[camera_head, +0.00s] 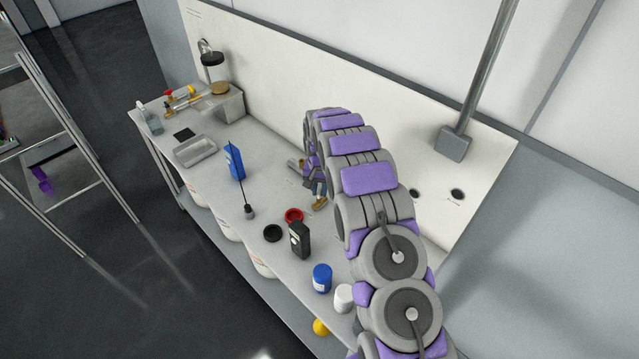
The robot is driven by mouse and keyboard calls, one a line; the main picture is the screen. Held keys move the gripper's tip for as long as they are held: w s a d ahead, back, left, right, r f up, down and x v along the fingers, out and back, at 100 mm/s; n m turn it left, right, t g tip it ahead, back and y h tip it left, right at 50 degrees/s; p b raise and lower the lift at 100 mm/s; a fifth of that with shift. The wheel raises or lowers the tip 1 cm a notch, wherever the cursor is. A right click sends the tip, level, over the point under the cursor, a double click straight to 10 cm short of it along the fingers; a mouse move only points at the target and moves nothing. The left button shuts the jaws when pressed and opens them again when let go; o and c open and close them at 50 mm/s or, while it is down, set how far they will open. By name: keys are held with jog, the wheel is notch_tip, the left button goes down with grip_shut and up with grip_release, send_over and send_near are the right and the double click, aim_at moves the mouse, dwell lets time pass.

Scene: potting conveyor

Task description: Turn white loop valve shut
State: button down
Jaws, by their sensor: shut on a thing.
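My arm, grey with purple pads, reaches up the right half of the bench and curls down at its far end. My gripper (318,188) is small in the picture, low over the bench beside the arm. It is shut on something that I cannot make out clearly. A brass-coloured piece (320,203) shows at its lower end. I cannot pick out a white loop valve; my arm covers part of the bench and the back panel (270,65).
A blue device (235,162) with a thin rod, a black device (299,240), a red ring (293,215), a black disc (272,233), a blue jar (322,278) and a white jar (343,298) stand on the bench. A grey tray (195,150) is farther left. Bare bench lies between.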

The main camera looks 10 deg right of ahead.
jog(key=n+p, duration=0.1)
jog(key=n, duration=0.1)
jog(key=n+p, duration=0.2)
jog(key=n, duration=0.1)
jog(key=shift+w+r+n, duration=0.1)
jog(key=shift+r+n, duration=0.15)
jog(key=shift+n, duration=0.05)
jog(key=n+p, duration=0.3)
jog(key=n, duration=0.2)
jog(key=shift+w+n, duration=0.1)
jog(key=shift+n, duration=0.2)
jog(key=c, duration=1.2)
grip_release()
jog(key=shift+f, duration=0.15)
notch_tip(320, 180, up, 17)
jog(key=shift+r+p, duration=0.15)
jog(key=shift+p, duration=0.5)
